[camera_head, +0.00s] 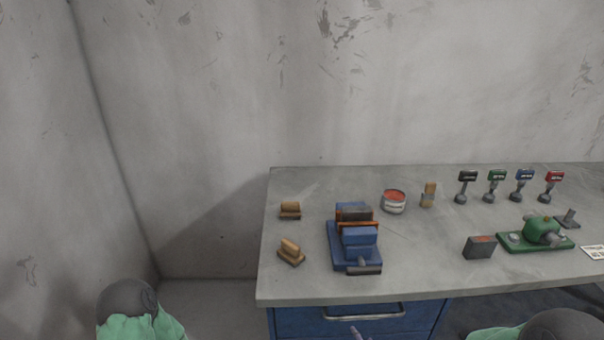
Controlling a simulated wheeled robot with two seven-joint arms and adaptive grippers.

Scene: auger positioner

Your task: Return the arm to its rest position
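Neither of my grippers shows in the head view. My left arm (130,312) shows only as a rounded grey and mint-green part at the bottom left, beside the workbench. My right arm (550,328) shows as a similar part at the bottom right, below the bench's front edge. The rest of both arms is out of the picture. A small, thin, pale purplish tip (357,333) shows at the bottom edge in front of the drawer; I cannot tell what it belongs to.
A grey workbench (420,279) has a blue drawer (300,322) below. On it are a blue vise (340,256), wooden brushes (290,252), a red-topped tin (394,202), several stamp-like tools (495,185), a dark block (480,247) and a green machine (538,235). The bench's left front corner is clear.

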